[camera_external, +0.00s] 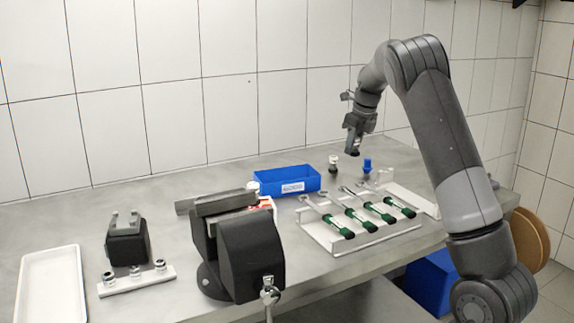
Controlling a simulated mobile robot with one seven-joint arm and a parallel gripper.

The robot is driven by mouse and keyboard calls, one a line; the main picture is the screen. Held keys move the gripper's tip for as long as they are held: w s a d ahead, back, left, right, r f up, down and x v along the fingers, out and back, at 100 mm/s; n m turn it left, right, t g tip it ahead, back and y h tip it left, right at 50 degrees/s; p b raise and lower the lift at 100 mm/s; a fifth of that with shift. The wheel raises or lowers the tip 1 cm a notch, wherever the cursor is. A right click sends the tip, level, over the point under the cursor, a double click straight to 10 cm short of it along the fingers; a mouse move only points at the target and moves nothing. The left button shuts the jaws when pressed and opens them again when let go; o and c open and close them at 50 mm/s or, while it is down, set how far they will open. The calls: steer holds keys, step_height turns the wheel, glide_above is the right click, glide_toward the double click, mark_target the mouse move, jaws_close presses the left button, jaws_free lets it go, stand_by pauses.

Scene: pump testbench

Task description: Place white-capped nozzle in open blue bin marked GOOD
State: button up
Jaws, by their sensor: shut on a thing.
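My gripper (353,148) hangs above the back of the steel table, pointing down. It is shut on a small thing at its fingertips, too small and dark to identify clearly. A white-capped nozzle (333,161) shows just left of and below the fingertips, upright near the table's back. The open blue bin (287,181) stands on the table left of my gripper, with a white label on its front; the label's wording is too small to read. The bin's visible inside looks empty.
A blue-topped part (367,166) stands right of the gripper. A rack (345,240) holds several green-and-black-handled tools in front. A black vise (250,255) stands at front centre, with a white-topped part (253,187) behind. A white tray (53,285) lies far left.

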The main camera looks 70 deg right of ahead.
steer(key=shift+m, duration=0.7)
steer(key=w+a+f, duration=0.1)
steer(key=w+f, duration=0.1)
steer(key=w, duration=0.3)
steer(key=w+a+f, duration=0.2)
steer(key=w, duration=0.3)
steer(key=w+a+f, duration=0.2)
steer(key=w, duration=0.3)
steer(key=shift+w+a+f, duration=0.1)
steer(key=shift+a+f, duration=0.05)
steer(key=shift+f, duration=2.2)
steer(key=o, duration=1)
steer(key=shift+f, duration=0.1)
